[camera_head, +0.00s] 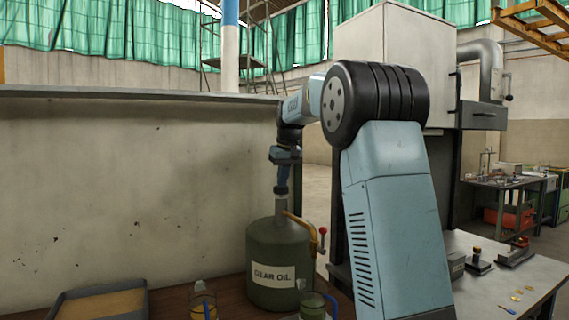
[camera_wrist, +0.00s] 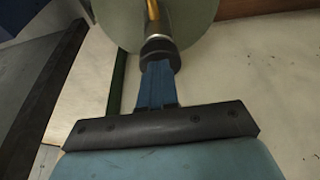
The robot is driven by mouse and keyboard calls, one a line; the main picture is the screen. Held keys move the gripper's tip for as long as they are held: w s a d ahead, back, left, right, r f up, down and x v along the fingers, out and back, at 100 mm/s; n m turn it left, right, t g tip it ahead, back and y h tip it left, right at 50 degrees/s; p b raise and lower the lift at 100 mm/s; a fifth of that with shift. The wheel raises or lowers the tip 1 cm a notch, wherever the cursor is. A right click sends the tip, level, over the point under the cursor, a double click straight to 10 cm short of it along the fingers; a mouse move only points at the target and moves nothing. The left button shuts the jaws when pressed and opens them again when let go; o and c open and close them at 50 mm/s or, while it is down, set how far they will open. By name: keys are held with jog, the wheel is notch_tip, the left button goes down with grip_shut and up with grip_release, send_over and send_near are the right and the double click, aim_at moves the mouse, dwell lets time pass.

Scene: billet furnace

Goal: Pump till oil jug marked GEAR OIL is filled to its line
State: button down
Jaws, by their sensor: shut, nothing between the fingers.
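A dark green drum (camera_head: 278,265) labelled GEAR OIL stands on a brown bench. A grey pump column (camera_head: 281,208) rises from its top, with a yellow spout (camera_head: 302,225) bending to the right. My gripper (camera_head: 282,190) is shut and points down at the top of the pump. In the wrist view my shut blue fingers (camera_wrist: 158,72) meet the dark pump knob (camera_wrist: 160,52); whether they press on it I cannot tell.
A shallow tray (camera_head: 100,303) lies at the far left. A pale wall (camera_head: 110,190) rises behind the bench. A red-knobbed lever (camera_head: 322,240) stands right of the spout. A grey table (camera_head: 500,270) holds small parts.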

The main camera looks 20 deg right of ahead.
jog(key=shift+s+f, duration=0.1)
jog(key=shift+f, duration=0.45)
jog(key=shift+r, duration=0.35)
notch_tip(320, 180, up, 4)
jog(key=shift+r, duration=0.25)
jog(key=v, duration=0.9)
jog(key=shift+r, duration=0.4)
jog(key=shift+d+r, duration=0.1)
jog(key=shift+r, duration=1.2)
jog(key=shift+d+r, duration=0.15)
jog(key=shift+r, duration=1.15)
